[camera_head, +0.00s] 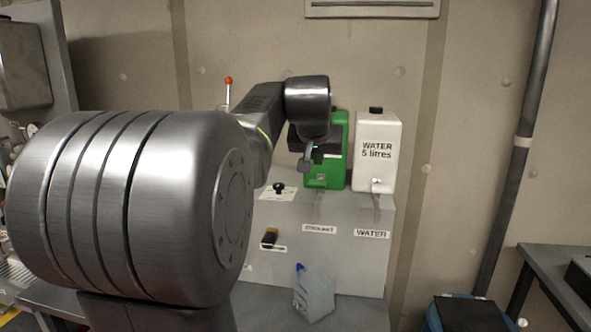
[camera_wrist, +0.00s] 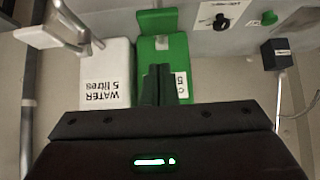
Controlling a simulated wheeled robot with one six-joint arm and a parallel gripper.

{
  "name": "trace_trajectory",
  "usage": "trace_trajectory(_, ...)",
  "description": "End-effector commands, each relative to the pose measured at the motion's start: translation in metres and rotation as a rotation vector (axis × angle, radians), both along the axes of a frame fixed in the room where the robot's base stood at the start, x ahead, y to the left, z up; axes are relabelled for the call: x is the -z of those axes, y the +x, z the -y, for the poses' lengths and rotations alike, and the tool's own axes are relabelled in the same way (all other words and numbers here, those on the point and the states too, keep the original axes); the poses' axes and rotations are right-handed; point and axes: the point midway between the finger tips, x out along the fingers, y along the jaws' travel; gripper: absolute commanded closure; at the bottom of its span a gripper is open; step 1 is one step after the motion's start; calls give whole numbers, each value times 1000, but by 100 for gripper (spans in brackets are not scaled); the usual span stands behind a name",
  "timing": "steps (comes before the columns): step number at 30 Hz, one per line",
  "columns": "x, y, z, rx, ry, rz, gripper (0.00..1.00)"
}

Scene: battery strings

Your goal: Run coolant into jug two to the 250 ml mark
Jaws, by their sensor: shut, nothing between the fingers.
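The green coolant container (camera_head: 341,150) stands on a grey stand (camera_head: 340,265), above a "COOLANT" label (camera_head: 319,229). The wrist view shows the container (camera_wrist: 178,50) upside down behind my fingers. A pale bluish, see-through jug (camera_head: 314,292) stands low in front of the stand, below that label. I see no number on it, and its level cannot be read. My gripper (camera_head: 306,163) is at the front of the green container. Its fingers (camera_wrist: 157,85) are shut together and empty. I cannot tell whether they touch the container or its tap.
A white "WATER 5 litres" container (camera_head: 377,155) stands right of the green one, with a "WATER" label (camera_head: 371,233) below. My arm hides much of the left side.

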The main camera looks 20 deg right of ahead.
Motion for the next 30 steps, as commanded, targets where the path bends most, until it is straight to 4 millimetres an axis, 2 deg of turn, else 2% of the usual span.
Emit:
trace_trajectory(4, 21, -2, -1, 0, 2, -3, 100)
trace_trajectory(9, 35, -1, -1, 0, 1, -1, 100)
trace_trajectory(23, 40, -1, -1, 0, -2, 3, 100)
trace_trajectory(30, 52, -4, -3, 0, -31, 50, 100)
